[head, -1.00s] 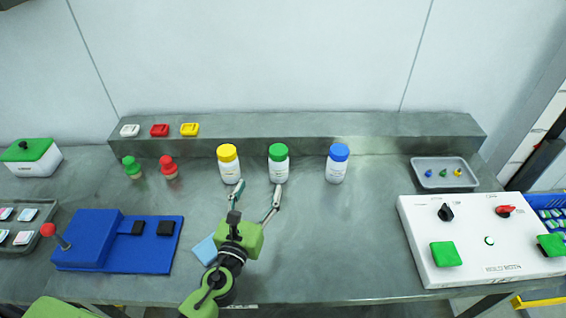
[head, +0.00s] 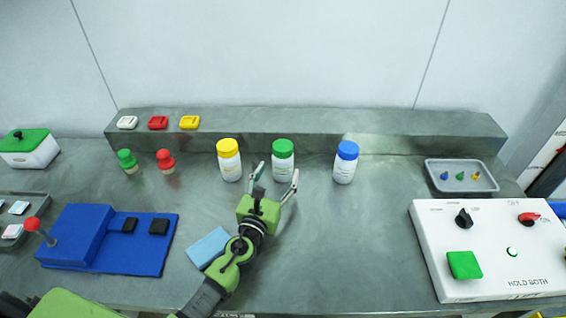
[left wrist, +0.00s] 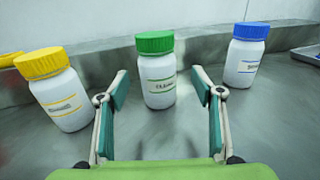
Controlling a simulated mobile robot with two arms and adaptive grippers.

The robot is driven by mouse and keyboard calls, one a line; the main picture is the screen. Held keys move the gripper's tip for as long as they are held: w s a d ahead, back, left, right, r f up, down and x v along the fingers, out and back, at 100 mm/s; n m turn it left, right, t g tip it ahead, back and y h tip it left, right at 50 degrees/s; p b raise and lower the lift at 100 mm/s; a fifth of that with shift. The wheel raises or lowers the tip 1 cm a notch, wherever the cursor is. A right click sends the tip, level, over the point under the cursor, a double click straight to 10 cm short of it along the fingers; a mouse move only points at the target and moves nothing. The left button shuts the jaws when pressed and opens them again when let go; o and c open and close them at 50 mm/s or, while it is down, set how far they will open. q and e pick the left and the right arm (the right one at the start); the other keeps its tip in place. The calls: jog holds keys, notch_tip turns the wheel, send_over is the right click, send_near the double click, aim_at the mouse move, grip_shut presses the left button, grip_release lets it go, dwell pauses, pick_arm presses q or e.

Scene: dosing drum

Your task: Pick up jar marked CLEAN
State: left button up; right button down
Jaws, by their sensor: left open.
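Three white jars stand upright in a row: one with a yellow lid (head: 228,161), one with a green lid (head: 283,161) and one with a blue lid (head: 345,163). In the left wrist view, the green-lidded jar (left wrist: 157,78) is centred beyond and between my fingers, the yellow-lidded jar (left wrist: 56,92) is at left and the blue-lidded jar (left wrist: 245,58) at right. Their label words are too blurred to read surely. My left gripper (head: 277,171) is open and empty, its fingertips close in front of the green-lidded jar. My right gripper is not seen.
A raised ledge (head: 300,126) runs behind the jars. Green and red stoppers (head: 166,162) stand to the left. A blue device (head: 110,238) and light-blue pad (head: 208,247) lie nearer. A grey tray (head: 440,187) and white control box (head: 490,270) are at right.

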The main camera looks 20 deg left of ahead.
aim_at(280, 163)
pick_arm(q)
jog(key=shift+w, duration=0.8)
jog(key=shift+w+a+r, duration=0.1)
jog(key=shift+w, duration=0.2)
jog(key=w, duration=0.4)
jog(key=shift+w+a+r, duration=0.1)
jog(key=shift+w+r, duration=0.15)
jog(key=shift+w, duration=0.05)
jog(key=shift+s, duration=0.1)
jog(key=c, duration=1.2)
